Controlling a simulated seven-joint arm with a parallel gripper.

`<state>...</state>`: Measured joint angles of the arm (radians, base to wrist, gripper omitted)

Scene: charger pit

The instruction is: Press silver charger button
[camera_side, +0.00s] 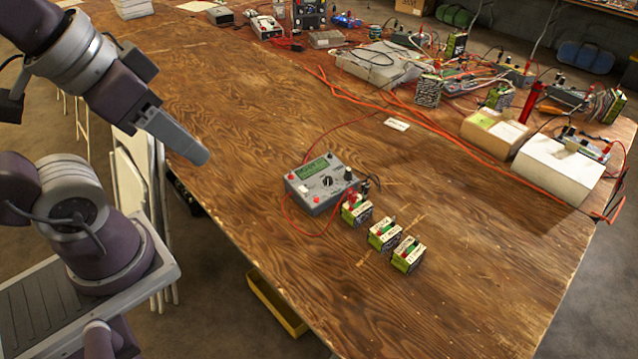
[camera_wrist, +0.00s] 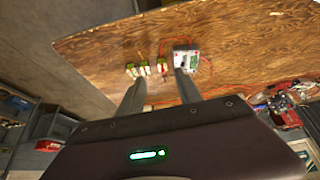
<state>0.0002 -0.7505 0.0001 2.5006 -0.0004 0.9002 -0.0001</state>
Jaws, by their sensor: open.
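The silver-grey charger (camera_side: 321,184) lies on the wooden table, with a green display, a black knob and red buttons or terminals on its top face. I cannot make out which part is a silver button. It also shows in the wrist view (camera_wrist: 186,60), partly hidden by a fingertip. Several green and white batteries (camera_side: 383,233) stand in a row next to it, and the nearest has a red lead. My gripper (camera_side: 205,157) is at the upper left in the side view, above the table and well apart from the charger. In the wrist view its two fingers (camera_wrist: 160,82) are spread with nothing between them.
White boxes (camera_side: 556,170), cables and other devices crowd the table's far right. An orange cable (camera_side: 440,132) runs across the table there. The wood in front of the charger and to its left is mostly clear. A yellow bin (camera_side: 277,303) sits below the near edge.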

